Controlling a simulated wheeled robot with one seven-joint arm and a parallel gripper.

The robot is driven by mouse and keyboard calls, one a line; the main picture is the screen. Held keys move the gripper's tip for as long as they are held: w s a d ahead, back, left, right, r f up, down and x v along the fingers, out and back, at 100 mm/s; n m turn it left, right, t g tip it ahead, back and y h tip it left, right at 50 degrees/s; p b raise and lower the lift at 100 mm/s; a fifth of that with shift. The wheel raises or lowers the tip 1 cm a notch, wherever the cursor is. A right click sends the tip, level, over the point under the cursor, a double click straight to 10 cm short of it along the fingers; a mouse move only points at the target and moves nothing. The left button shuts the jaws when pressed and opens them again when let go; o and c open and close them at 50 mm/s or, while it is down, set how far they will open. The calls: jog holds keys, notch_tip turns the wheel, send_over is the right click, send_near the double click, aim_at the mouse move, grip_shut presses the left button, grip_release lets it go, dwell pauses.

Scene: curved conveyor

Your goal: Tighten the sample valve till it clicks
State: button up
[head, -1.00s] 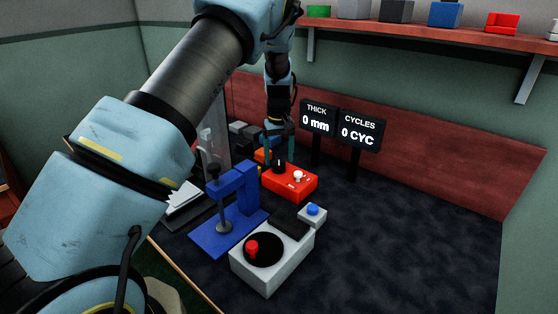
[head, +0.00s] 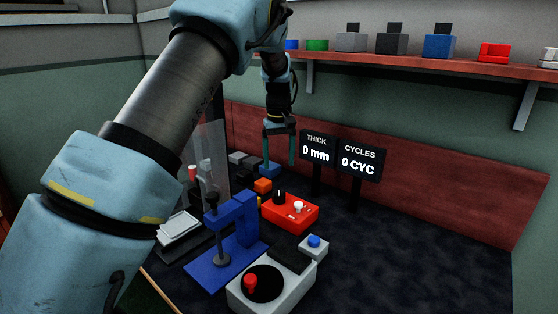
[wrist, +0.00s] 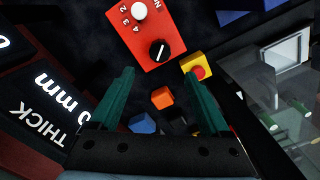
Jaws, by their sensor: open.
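A red box (head: 285,217) carries a black knob (head: 279,197) with a white pointer line and a white knob (head: 298,206). In the wrist view, the black knob (wrist: 158,51) lies just past my fingertips and the white knob (wrist: 139,10) has numbers beside it. No part is labelled as the sample valve, so I cannot tell which one it is. My gripper (head: 280,161) hangs above and behind the red box, touching neither knob. In the wrist view its two green fingers (wrist: 158,77) are apart with nothing gripped between them.
A blue clamp stand (head: 236,225) and a grey box with a black disc and red knob (head: 250,282) stand in front. The dark bench at right is clear.

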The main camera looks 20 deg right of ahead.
aim_at(279, 193)
jog(key=shift+f, duration=0.1)
notch_tip(279, 193, down, 11)
jog(key=shift+r+p, duration=0.15)
jog(key=shift+p, duration=0.9)
jog(key=shift+c, duration=0.3)
grip_shut()
jog(key=m+b, duration=0.1)
jog(key=m, duration=0.2)
jog(key=shift+m, duration=0.4)
jog(key=shift+o, duration=0.3)
grip_release()
